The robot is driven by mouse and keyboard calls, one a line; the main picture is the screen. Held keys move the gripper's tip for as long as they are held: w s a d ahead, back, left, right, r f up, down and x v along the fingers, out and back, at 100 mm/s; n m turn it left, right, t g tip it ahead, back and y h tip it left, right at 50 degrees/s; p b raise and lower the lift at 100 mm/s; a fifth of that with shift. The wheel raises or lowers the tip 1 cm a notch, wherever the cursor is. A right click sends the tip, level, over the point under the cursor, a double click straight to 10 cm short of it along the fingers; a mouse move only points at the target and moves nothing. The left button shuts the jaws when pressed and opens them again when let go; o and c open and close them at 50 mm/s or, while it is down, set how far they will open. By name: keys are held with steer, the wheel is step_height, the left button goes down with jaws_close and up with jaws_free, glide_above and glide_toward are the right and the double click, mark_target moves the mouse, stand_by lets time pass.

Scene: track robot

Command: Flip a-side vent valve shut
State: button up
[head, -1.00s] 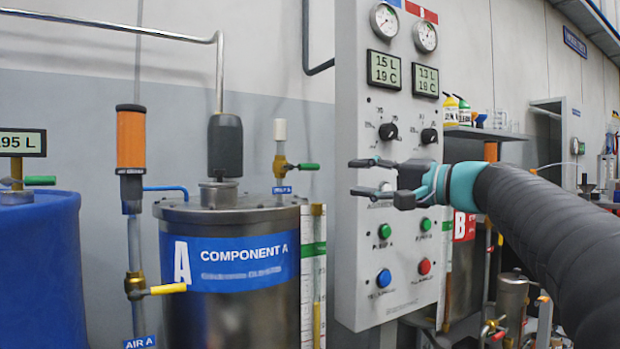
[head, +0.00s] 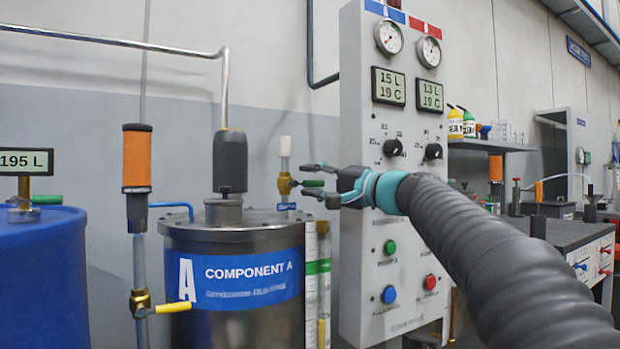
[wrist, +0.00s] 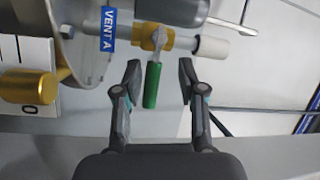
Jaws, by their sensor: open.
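The a-side vent valve has a brass body (wrist: 155,37) and a green lever (wrist: 152,85), with a blue VENT A tag (wrist: 108,27) beside it in the wrist view. In the head view the brass body (head: 284,183) stands on the lid of the COMPONENT A tank (head: 245,275), under a white cap. The green lever (head: 313,183) sticks out sideways to the right, across the upright pipe. My gripper (wrist: 157,80) is open, with the lever's end between its two fingers, apart from both. In the head view my gripper (head: 312,184) overlaps the lever.
The control panel (head: 365,240) with knobs and buttons stands just right of the valve. A dark grey cylinder (head: 230,162) rises from the tank lid to its left. A blue drum (head: 40,270) and a yellow-handled valve (head: 170,308) are further left.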

steer(key=shift+w+a, duration=0.25)
steer(key=shift+a, duration=0.1)
jaws_close()
steer(key=shift+f+m+b, duration=0.35)
steer(key=shift+m+b, duration=0.15)
steer(key=shift+b, duration=0.25)
steer(key=shift+m+t+y+b, duration=0.3)
steer(key=shift+m+t+b, duration=0.1)
steer(key=shift+m+b, duration=0.35)
jaws_free()
